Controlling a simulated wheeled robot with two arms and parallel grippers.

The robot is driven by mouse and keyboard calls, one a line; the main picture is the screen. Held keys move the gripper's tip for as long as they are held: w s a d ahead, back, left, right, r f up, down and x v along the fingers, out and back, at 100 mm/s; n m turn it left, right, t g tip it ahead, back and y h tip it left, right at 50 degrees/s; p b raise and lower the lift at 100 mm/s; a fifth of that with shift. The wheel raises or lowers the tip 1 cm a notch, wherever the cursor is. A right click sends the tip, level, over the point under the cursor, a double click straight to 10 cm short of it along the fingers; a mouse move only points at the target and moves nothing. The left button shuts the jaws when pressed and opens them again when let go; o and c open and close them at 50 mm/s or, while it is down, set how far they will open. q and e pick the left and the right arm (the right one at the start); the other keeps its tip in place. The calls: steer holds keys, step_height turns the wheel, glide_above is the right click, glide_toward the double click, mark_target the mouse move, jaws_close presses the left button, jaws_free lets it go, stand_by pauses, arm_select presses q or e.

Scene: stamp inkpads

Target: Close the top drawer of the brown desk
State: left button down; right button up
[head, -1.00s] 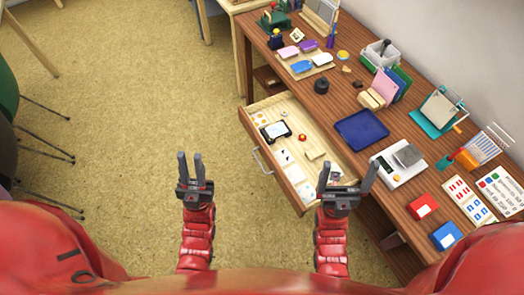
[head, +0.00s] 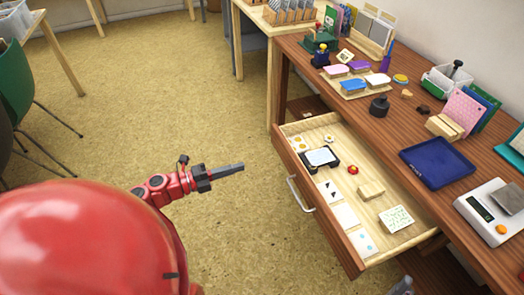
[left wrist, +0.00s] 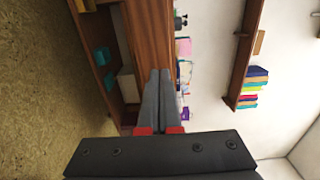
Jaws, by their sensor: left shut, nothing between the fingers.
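The brown desk (head: 412,192) stands on the right in the head view. Its top drawer (head: 327,222) is pulled far out toward the left, with a metal handle (head: 300,196) on its front. Inside lie a black stamp pad (head: 320,158), cards, a small red item and a wooden block. My left gripper (head: 242,167) is shut and empty, left of the drawer front and apart from it, pointing right. Its closed fingers (left wrist: 160,75) also show in the left wrist view, with brown wood behind them. My right gripper is not in view.
A green chair (head: 14,75) stands at the far left. The floor (head: 165,95) left of the drawer is clear.

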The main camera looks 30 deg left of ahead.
mark_target(286, 154)
arm_select(q)
steer(key=b+x, duration=0.1)
steer(key=x, duration=1.2)
steer(key=shift+d, duration=0.1)
steer(key=b+x, duration=0.2)
steer(key=x, duration=1.4)
steer(key=shift+d+r, duration=0.1)
steer(key=shift+d, duration=0.05)
steer(key=b+x, duration=0.3)
steer(key=x, duration=0.8)
steer(key=shift+w+d, duration=0.1)
steer(key=shift+w, duration=0.1)
steer(key=shift+w+d, duration=0.15)
steer(key=shift+r, duration=0.35)
